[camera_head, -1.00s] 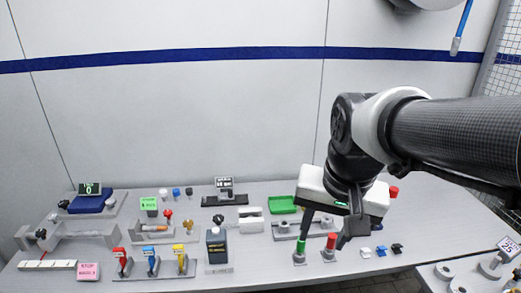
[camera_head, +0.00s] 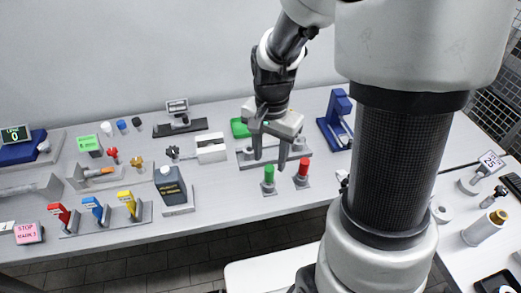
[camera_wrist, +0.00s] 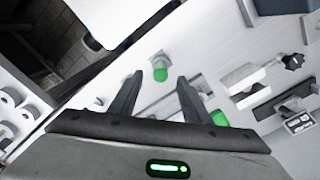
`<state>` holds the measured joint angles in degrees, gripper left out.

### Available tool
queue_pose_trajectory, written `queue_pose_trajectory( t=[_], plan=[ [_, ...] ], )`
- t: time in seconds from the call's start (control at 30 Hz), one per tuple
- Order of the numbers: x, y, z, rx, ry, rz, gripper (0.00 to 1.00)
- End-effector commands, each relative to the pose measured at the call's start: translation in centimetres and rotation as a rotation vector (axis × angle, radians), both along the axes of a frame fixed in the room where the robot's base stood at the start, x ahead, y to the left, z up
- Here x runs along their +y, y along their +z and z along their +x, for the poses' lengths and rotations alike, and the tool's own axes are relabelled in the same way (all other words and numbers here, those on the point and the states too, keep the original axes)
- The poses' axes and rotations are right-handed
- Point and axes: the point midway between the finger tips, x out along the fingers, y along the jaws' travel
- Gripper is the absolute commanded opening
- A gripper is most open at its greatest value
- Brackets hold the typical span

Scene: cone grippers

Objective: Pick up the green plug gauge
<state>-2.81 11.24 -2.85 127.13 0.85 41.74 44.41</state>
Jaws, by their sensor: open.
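The green plug gauge (camera_head: 268,175) stands upright on a small grey base near the front edge of the table. A red plug gauge (camera_head: 303,169) stands just right of it. My gripper (camera_head: 269,164) is open, pointing down, with its fingertips around and slightly above the green gauge in the head view. In the wrist view the green gauge (camera_wrist: 161,74) shows in the gap between the open fingertips (camera_wrist: 159,78), with nothing gripped. I cannot tell the exact height between tips and gauge. The red gauge is not clear in the wrist view.
A green tray (camera_head: 239,128) and a grey fixture (camera_head: 247,160) lie behind the gripper. A dark bottle-shaped block (camera_head: 170,185) and red, blue and yellow-handled tools (camera_head: 95,208) stand to the left. A blue stand (camera_head: 338,120) is at right. The table's front edge is close.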

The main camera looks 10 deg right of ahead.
Motion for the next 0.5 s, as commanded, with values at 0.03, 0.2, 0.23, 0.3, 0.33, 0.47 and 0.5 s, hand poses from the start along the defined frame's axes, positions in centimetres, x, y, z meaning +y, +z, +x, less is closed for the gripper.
queue_pose_trajectory(
  t=[0.03, 0.2, 0.23, 0.3, 0.33, 0.47, 0.5],
  plan=[
    [0.0, -0.6, 0.0, 0.001, 0.0, 0.0, 0.43],
    [0.0, -1.6, 0.0, 0.0, 0.0, 0.0, 0.43],
    [0.0, -1.9, 0.1, 0.0, 0.0, 0.0, 0.43],
    [-0.1, -2.8, 0.1, 0.003, 0.0, 0.0, 0.43],
    [-0.1, -3.4, 0.2, 0.003, 0.0, 0.0, 0.43],
    [-0.2, -5.3, 0.3, 0.003, 0.0, 0.0, 0.43],
    [-0.2, -5.8, 0.3, 0.001, 0.0, 0.0, 0.43]
  ],
)
